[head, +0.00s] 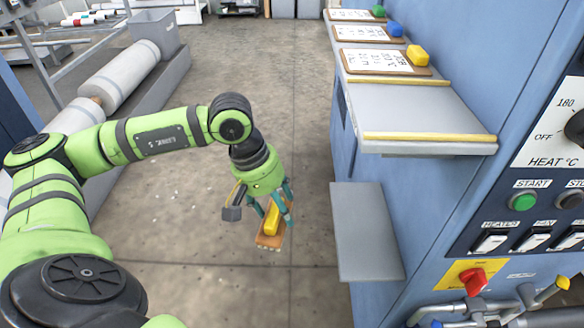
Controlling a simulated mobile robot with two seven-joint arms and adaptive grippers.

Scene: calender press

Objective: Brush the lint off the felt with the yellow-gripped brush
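My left gripper (271,222) points down over the floor in the middle of the head view. Its teal fingers are closed around the yellow grip of a brush (268,242). The brush has a tan-brown body and hangs in the air, left of the lower grey shelf (366,232) and apart from it. The fingers partly cover the brush, and its bristles cannot be made out. I cannot identify the felt or lint on it for certain. My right gripper is not in view.
The blue press stands at right with an upper shelf (405,104) with yellow edge strips, clipboards and coloured blocks. Its control panel has a red knob (474,281) and metal handles below. Pale rolls (123,76) lie at left. White specks dot the open floor (240,110).

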